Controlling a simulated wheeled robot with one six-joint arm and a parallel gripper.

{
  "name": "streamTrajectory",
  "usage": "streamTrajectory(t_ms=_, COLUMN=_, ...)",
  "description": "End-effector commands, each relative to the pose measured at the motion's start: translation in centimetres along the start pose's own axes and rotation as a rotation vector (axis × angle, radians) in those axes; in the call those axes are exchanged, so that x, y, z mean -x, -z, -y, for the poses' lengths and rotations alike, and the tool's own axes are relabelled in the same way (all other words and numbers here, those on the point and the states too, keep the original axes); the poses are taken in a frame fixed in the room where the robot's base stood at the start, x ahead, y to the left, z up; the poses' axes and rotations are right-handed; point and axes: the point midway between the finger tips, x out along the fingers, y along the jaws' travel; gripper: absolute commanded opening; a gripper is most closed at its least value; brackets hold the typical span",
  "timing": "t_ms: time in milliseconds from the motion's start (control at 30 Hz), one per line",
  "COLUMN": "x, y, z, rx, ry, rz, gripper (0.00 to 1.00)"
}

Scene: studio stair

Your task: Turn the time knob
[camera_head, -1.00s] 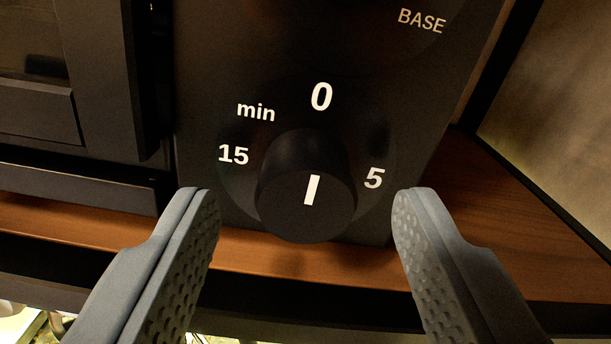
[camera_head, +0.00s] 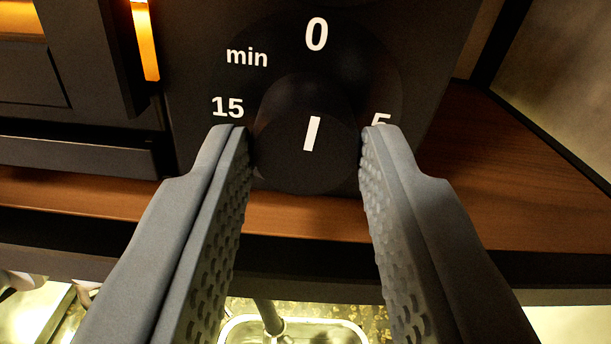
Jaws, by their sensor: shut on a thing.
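The time knob (camera_head: 305,165) is a round black dial with a white pointer line, low on a black control panel (camera_head: 195,25). The line points up, tilted slightly right, toward the white 0. The marks min, 15 and 5 stand around the knob, and the 5 is partly hidden by the right finger. My gripper (camera_head: 305,145) has its grey textured fingers on the left and right sides of the knob. It is shut on the knob.
An orange glow (camera_head: 146,45) shows at the appliance's left part. The appliance stands on a brown wooden shelf (camera_head: 480,190) with a dark front edge. Below is a lit area with a sink-like basin (camera_head: 350,325).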

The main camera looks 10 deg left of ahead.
Motion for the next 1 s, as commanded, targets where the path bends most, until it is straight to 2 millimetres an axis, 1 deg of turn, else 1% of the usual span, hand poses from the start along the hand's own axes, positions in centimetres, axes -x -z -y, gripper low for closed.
streamTrajectory(t_ms=267, x=-0.01, y=-0.02, z=0.02, rx=-0.195, ry=0.0, rz=0.001, gripper=0.08)
streamTrajectory(t_ms=1000, x=-0.03, y=-0.02, z=0.06, rx=-0.897, ry=0.0, rz=0.001, gripper=0.08)
